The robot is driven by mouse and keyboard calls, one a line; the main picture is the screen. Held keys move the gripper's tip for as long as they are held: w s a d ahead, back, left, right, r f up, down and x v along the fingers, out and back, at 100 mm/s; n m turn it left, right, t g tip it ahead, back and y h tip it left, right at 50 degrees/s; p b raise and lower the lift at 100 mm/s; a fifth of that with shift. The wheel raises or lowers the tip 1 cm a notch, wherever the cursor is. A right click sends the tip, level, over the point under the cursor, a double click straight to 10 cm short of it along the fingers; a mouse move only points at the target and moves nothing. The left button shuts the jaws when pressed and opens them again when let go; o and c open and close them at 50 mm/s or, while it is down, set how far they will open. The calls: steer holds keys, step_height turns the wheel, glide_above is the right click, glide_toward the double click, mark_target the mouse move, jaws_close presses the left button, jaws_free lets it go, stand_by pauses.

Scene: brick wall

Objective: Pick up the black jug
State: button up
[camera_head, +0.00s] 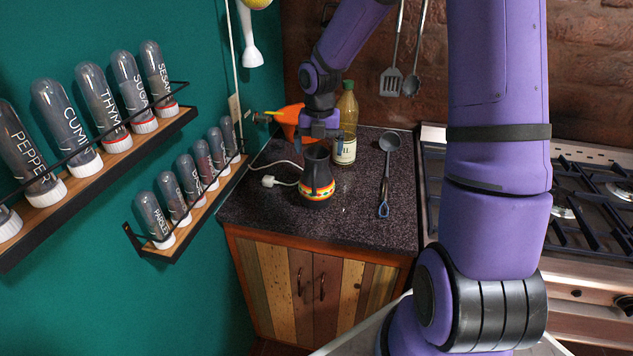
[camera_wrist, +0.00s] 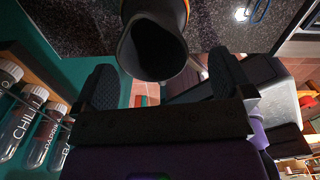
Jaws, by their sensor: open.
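The black jug (camera_head: 317,180) stands upright on the dark speckled counter (camera_head: 250,210), with a coloured patterned band around its lower part. My gripper (camera_head: 319,135) is open and empty, just above the jug's mouth in the head view. In the wrist view the jug's dark open mouth (camera_wrist: 152,48) lies ahead of my gripper (camera_wrist: 165,80), between the lines of the two spread fingers. I see no finger contact with the jug. The jug's lower part is cut off in the wrist view.
An oil bottle (camera_head: 346,128) stands close behind right of the jug. An orange object (camera_head: 289,118) is behind left. A ladle (camera_head: 388,165) lies to the right. A cable with a white plug (camera_head: 268,181) lies left. Spice shelves (camera_head: 195,205) line the left wall; a stove (camera_head: 590,200) is right.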

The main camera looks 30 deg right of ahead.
mark_target(316, 162)
steer(key=shift+w+a+f, duration=0.15)
steer(key=shift+f, duration=1.2)
steer(key=shift+w+a+f, duration=0.1)
steer(key=shift+f, duration=1.25)
steer(key=shift+c, duration=0.2)
steer(key=c, duration=1.6)
steer(key=shift+o, duration=0.2)
steer(key=shift+r, duration=0.1)
steer(key=shift+r, duration=0.1)
